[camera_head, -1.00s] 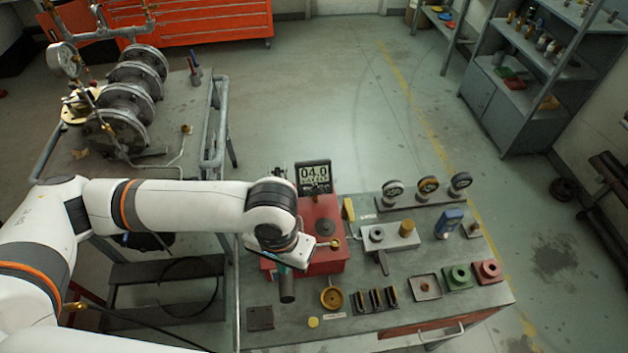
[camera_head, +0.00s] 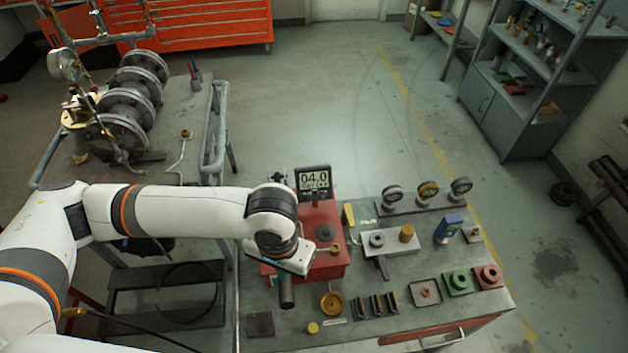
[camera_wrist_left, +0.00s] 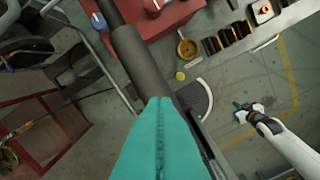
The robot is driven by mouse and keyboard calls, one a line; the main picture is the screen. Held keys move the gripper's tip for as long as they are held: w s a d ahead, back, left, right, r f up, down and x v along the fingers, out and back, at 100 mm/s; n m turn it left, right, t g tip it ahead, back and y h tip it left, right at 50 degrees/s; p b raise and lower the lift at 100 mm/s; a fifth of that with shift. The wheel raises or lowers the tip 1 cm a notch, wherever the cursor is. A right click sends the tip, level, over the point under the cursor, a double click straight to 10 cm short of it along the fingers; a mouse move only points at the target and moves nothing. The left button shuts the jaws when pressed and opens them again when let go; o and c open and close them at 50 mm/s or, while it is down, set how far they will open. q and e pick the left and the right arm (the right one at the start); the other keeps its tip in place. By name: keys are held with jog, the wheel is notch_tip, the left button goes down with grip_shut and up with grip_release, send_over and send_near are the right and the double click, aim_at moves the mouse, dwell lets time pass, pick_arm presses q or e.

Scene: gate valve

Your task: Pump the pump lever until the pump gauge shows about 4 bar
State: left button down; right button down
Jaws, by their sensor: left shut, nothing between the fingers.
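The red pump (camera_head: 322,228) stands on the bench, with its black digital gauge (camera_head: 313,181) reading 04.0. The dark round pump lever (camera_head: 287,292) sticks out towards me from under my left wrist. My left gripper (camera_wrist_left: 158,100) is shut and empty; its teal fingers lie over the dark lever (camera_wrist_left: 140,62) in the left wrist view. I cannot tell whether they touch it.
A brass-coloured bowl (camera_head: 332,302) and black slotted blocks (camera_head: 376,304) lie right of the lever. Round dial gauges (camera_head: 428,190) stand at the bench's back. A piped flange assembly (camera_head: 125,105) stands on the left table. Open floor lies behind the bench.

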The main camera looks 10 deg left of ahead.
dwell(0.4)
pick_arm(q)
jog(key=shift+r, duration=2.55)
